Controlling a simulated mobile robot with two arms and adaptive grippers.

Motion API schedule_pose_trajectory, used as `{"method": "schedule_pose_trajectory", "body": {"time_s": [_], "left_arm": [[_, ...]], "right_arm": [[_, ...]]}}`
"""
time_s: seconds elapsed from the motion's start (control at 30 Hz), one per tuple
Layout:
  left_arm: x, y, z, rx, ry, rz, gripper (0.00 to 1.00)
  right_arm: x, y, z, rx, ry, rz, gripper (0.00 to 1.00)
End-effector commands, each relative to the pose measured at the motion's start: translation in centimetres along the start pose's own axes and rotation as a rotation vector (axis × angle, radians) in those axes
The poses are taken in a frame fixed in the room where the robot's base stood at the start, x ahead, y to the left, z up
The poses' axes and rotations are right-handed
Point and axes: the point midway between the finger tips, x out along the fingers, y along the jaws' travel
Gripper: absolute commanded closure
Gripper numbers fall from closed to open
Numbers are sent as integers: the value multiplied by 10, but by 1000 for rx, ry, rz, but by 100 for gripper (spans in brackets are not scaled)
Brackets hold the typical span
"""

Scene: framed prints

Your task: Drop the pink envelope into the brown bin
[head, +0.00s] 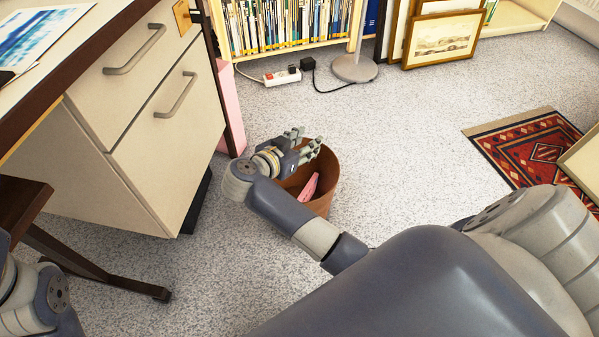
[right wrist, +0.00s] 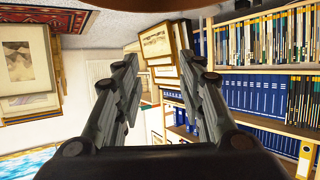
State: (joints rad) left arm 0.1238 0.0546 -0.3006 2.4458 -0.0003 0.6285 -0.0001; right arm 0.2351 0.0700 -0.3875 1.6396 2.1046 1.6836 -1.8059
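The brown bin (head: 327,178) stands on the floor right of the drawer cabinet, partly hidden behind my right arm. The pink envelope (head: 309,188) shows inside the bin, tilted, with its lower part hidden. My right gripper (head: 305,142) is over the bin's far left rim, fingers apart. In the right wrist view the two fingers of my right gripper (right wrist: 158,60) are spread with nothing between them. My left gripper is out of view; only part of my left arm shows at the lower left.
A cream drawer cabinet (head: 140,125) under a desk stands left of the bin, with a pink upright panel (head: 230,108) beside it. A bookshelf (head: 285,48), lamp base (head: 354,68), power strip (head: 283,77) and framed prints (head: 441,39) lie beyond. A red rug (head: 541,152) is at right. Grey floor between is clear.

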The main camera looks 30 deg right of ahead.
Motion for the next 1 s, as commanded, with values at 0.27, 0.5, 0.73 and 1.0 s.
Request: {"method": "schedule_pose_trajectory", "body": {"time_s": [0.27, 0.5, 0.73, 1.0], "left_arm": [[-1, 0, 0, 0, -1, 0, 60], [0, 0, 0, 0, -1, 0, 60], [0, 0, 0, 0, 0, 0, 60], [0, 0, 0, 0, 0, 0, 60]], "right_arm": [[-15, -1, 1, 1, -3, -3, 64], [-65, -1, 2, 1, -6, -3, 64], [-105, 0, 1, 0, -3, -1, 64], [-120, 0, 0, -1, -1, 0, 64]]}}
